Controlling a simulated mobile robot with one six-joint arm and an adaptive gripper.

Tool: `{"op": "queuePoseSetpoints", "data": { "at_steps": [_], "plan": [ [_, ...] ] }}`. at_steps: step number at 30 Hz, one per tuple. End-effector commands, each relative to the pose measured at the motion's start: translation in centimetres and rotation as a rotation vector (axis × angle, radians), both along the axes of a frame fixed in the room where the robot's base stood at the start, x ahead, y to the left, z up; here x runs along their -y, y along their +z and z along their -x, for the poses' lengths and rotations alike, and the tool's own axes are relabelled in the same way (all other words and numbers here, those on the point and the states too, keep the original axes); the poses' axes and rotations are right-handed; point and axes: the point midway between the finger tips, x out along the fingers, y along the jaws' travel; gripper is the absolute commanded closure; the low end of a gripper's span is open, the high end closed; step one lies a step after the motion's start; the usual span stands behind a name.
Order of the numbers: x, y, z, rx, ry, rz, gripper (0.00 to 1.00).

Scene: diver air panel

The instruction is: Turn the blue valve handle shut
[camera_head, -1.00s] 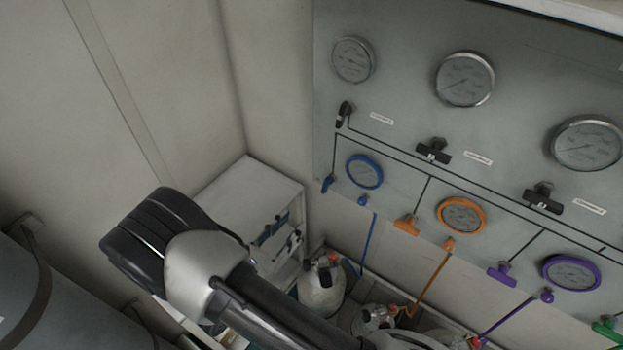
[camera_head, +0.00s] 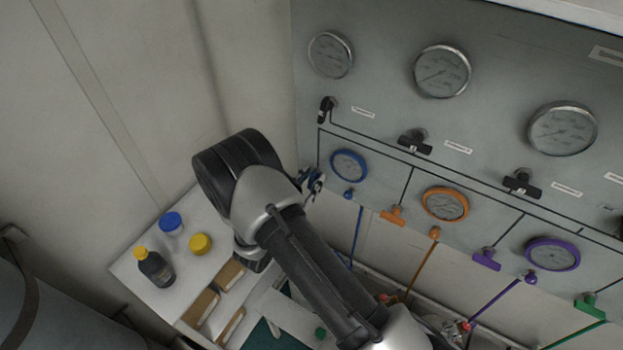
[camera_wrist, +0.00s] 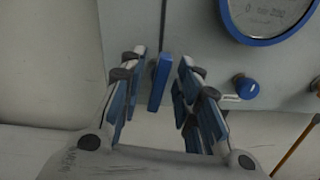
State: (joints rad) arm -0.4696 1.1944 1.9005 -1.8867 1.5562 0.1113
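The blue valve handle (camera_wrist: 158,83) shows in the wrist view as a narrow blue bar, roughly upright in the picture, at the lower edge of the grey panel. My gripper (camera_wrist: 161,72) is open, with one finger on each side of the handle and gaps visible between. In the head view my gripper (camera_head: 312,183) is at the panel's lower left corner, left of the blue-ringed gauge (camera_head: 349,166), and hides most or all of the handle. A small blue knob (camera_wrist: 245,88) sits right of the fingers in the wrist view.
The panel (camera_head: 380,70) carries several gauges, black valves (camera_head: 415,143), an orange handle (camera_head: 392,216) and a purple handle (camera_head: 486,260). A white table (camera_head: 140,262) at lower left holds a dark bottle (camera_head: 155,268) and blue- and yellow-topped containers. A wall stands left of the panel.

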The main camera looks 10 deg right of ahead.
Motion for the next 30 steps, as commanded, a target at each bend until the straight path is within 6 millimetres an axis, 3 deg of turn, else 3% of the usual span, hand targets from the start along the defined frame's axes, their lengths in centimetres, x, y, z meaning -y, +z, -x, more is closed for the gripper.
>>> {"op": "queuePoseSetpoints", "data": {
  "at_steps": [12,25,30],
  "plan": [
    [0.65,0.01,-0.65,0.001,0.000,-0.001,0.70],
    [0.65,0.02,-0.63,0.001,0.000,-0.001,0.98],
    [0.64,0.02,-0.62,0.001,0.000,-0.001,1.00]
  ]
}}
